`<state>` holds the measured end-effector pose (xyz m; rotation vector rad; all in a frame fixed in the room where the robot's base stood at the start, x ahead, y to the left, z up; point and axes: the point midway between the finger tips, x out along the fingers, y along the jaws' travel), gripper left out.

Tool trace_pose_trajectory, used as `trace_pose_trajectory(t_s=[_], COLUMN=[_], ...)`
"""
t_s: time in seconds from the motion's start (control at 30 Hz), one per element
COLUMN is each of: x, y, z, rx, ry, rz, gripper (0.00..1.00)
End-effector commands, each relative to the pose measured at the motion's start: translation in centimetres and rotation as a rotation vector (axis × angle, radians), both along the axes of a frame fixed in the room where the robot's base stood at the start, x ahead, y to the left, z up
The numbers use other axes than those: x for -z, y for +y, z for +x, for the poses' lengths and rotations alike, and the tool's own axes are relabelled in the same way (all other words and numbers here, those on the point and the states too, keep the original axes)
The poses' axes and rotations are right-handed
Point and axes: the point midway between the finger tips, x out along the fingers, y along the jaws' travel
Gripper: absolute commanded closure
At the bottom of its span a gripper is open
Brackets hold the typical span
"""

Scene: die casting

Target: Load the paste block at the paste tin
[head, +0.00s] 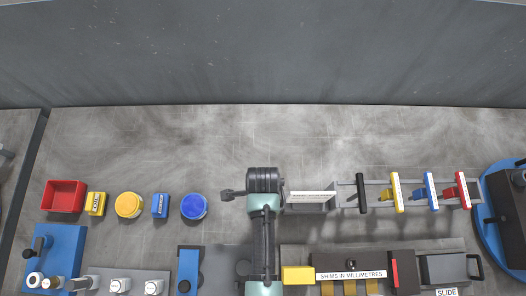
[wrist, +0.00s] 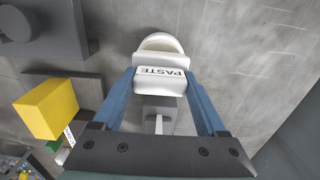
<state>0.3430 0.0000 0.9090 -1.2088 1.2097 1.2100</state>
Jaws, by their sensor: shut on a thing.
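In the wrist view, my gripper (wrist: 160,73) has its two blue fingers closed on the white paste block (wrist: 160,60), with a "PASTE" label showing across it. The white round paste tin (wrist: 161,37) shows just beyond the block, partly covered by it. I cannot tell whether the block touches the tin. In the head view, my arm and the dark gripper body (head: 263,181) stand over the bench and hide the fingertips, the block and the tin.
A yellow tin (head: 129,205), a blue tin (head: 194,207), labelled yellow and blue blocks and a red bin (head: 64,195) stand to the left. A grey rack (head: 345,193) with coloured handles is close on the right. A yellow block (head: 298,275) sits nearer. The bench behind is clear.

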Motion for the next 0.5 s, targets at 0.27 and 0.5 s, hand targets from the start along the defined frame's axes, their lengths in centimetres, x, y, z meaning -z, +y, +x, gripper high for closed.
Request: trace_pose_trajectory(t_s=[0.27, 0.5], x=[0.37, 0.66], y=[0.00, 0.00], z=[0.04, 0.04], rx=[0.000, 0.000], ry=[-0.001, -0.001], rz=[0.000, 0.000], gripper=[0.70, 0.70])
